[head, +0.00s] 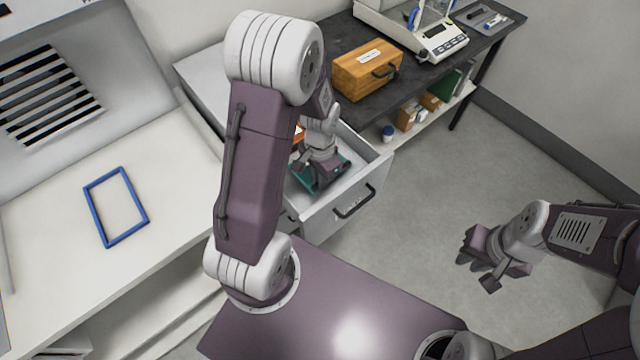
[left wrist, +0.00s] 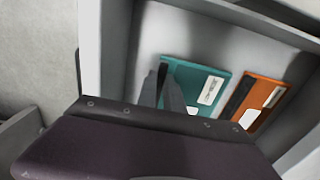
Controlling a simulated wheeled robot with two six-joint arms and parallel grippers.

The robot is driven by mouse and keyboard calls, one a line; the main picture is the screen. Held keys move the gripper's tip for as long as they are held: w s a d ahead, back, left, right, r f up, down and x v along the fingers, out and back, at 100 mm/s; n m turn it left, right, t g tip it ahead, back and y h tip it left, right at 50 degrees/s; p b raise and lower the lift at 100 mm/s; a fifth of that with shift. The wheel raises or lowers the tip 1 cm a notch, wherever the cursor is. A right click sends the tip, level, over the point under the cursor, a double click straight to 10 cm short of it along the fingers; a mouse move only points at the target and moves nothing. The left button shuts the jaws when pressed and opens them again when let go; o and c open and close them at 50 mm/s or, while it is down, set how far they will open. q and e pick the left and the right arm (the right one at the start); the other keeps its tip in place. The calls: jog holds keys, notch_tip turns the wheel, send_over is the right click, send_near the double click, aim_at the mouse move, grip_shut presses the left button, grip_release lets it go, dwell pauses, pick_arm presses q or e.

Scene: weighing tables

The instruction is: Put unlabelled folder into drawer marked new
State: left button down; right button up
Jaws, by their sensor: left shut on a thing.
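The open drawer (head: 375,172) is pale grey with a dark handle; I see no readable marking on it. My left gripper (head: 322,182) reaches down into it and is shut on a teal folder (left wrist: 206,84), which has a white patch. The teal folder also shows in the head view (head: 342,164), partly hidden by the gripper. An orange folder (left wrist: 259,101) with white patches and a dark strip lies beside it in the drawer. My arm hides most of it in the head view. My right gripper (head: 480,268) is open and empty above the floor.
A white bench (head: 60,220) with a blue frame (head: 117,207) stands at the left. A dark table (head: 430,85) at the back holds a wooden box (head: 367,70) and a balance (head: 425,32). Boxes stand on the shelf below. The floor at the right is clear.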

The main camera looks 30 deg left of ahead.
pick_arm(q)
jog(key=f, duration=0.2)
jog(key=shift+s+f, duration=0.3)
jog(key=shift+f, duration=0.05)
jog(key=shift+w+f, duration=0.1)
jog(key=shift+f, duration=0.05)
jog(key=shift+f, duration=0.15)
jog(key=c, duration=1.5)
grip_release()
